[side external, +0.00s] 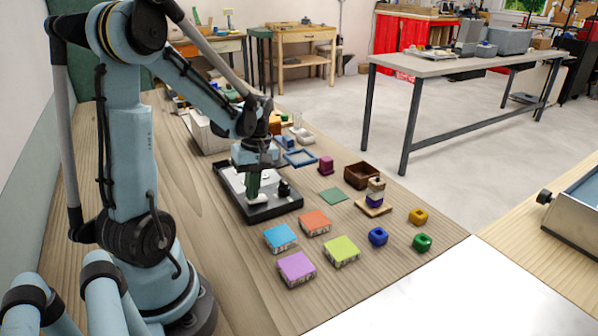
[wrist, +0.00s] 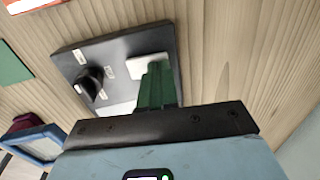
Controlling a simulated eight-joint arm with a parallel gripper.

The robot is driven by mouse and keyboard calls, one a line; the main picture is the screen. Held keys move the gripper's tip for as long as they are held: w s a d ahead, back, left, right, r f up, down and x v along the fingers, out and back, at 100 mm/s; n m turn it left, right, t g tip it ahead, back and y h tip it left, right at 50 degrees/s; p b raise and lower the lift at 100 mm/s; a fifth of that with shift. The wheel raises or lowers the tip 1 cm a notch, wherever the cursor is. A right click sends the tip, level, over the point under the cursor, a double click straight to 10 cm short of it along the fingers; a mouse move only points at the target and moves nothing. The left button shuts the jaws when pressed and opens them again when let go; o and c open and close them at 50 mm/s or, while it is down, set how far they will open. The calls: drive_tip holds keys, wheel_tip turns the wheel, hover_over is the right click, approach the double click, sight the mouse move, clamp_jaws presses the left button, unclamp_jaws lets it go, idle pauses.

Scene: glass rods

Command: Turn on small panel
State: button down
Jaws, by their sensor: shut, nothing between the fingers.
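The small panel is a dark, flat box (wrist: 118,55) with a black round knob (wrist: 90,82), small white labels around the knob, and a pale raised piece (wrist: 140,66) near one edge. In the side view the panel (side external: 270,212) lies on the wooden table below my arm, with its knob (side external: 284,187) to the right of my fingers. My gripper (side external: 252,197) has green fingers pointing down over the panel. In the wrist view my gripper (wrist: 158,66) is shut and empty, its tips at the pale piece. I cannot tell whether they touch it.
Blue (side external: 280,237), orange (side external: 314,222), purple (side external: 296,268) and green (side external: 341,251) square blocks lie in front of the panel. A green flat square (side external: 333,196), a brown box (side external: 362,175) and a blue frame (side external: 300,158) lie to the right and behind.

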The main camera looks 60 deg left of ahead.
drive_tip(key=shift+s+f+t, duration=0.15)
drive_tip(key=shift+f+t, duration=0.05)
drive_tip(key=shift+t, duration=0.1)
drive_tip(key=shift+w+r, duration=0.15)
drive_tip(key=shift+w, duration=0.75)
drive_tip(key=shift+r, duration=0.1)
